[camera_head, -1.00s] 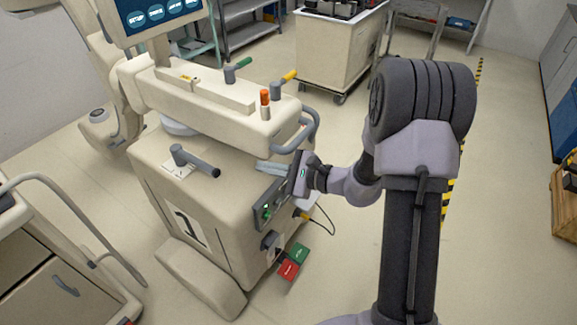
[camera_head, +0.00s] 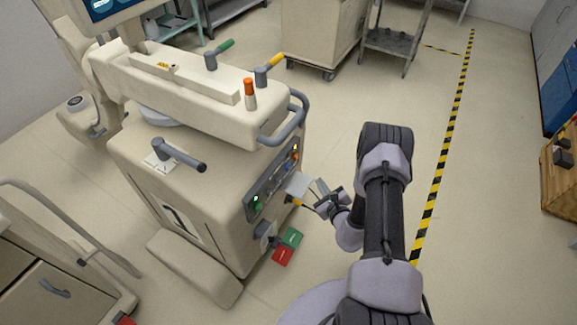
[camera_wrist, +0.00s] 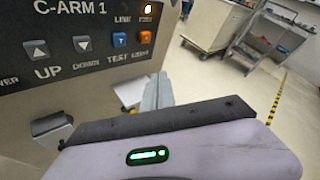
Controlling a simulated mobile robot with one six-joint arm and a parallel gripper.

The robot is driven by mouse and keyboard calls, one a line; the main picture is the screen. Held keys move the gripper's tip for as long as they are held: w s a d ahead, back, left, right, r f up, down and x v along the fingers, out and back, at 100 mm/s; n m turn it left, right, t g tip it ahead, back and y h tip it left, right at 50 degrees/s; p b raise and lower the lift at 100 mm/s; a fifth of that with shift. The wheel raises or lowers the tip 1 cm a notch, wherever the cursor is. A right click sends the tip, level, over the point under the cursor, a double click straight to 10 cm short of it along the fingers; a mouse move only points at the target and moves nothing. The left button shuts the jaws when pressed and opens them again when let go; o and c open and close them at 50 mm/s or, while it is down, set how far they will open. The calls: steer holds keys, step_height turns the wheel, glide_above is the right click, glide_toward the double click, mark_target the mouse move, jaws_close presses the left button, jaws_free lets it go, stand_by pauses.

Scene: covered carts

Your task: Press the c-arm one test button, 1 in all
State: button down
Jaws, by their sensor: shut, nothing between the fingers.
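The C-ARM 1 control panel (camera_head: 272,182) is on the side of the beige cart (camera_head: 185,210). In the wrist view the panel (camera_wrist: 60,25) carries UP and DOWN arrow buttons. The blue TEST button (camera_wrist: 119,41), marked T, sits right of the DOWN button (camera_wrist: 82,44), with an orange button (camera_wrist: 145,37) beside it. My gripper (camera_head: 318,190) is shut and empty, apart from the panel on its right side. In the wrist view the closed fingertips (camera_wrist: 157,88) show below and to the right of the TEST button.
A pale flat plate (camera_head: 298,185) sticks out below the panel, close to my fingers. Green (camera_head: 291,237) and red (camera_head: 282,255) tags hang low on the cart. A grey handle rail (camera_head: 292,125) projects above the panel.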

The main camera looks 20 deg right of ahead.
mark_target(288, 168)
steer(key=w+a+b, duration=0.1)
steer(key=w+a, duration=0.4)
steer(key=w, duration=0.2)
steer(key=shift+a, duration=0.25)
stand_by(0.3)
steer(key=shift+w+a, duration=0.1)
stand_by(1.8)
steer(key=shift+w+a, duration=0.15)
steer(key=shift+w, duration=0.05)
steer(key=shift+w+a+b, duration=0.3)
steer(key=shift+w+b, duration=0.1)
steer(key=shift+w, duration=0.05)
stand_by(0.7)
stand_by(0.3)
steer(key=shift+s+d, duration=0.55)
steer(key=shift+s, duration=0.25)
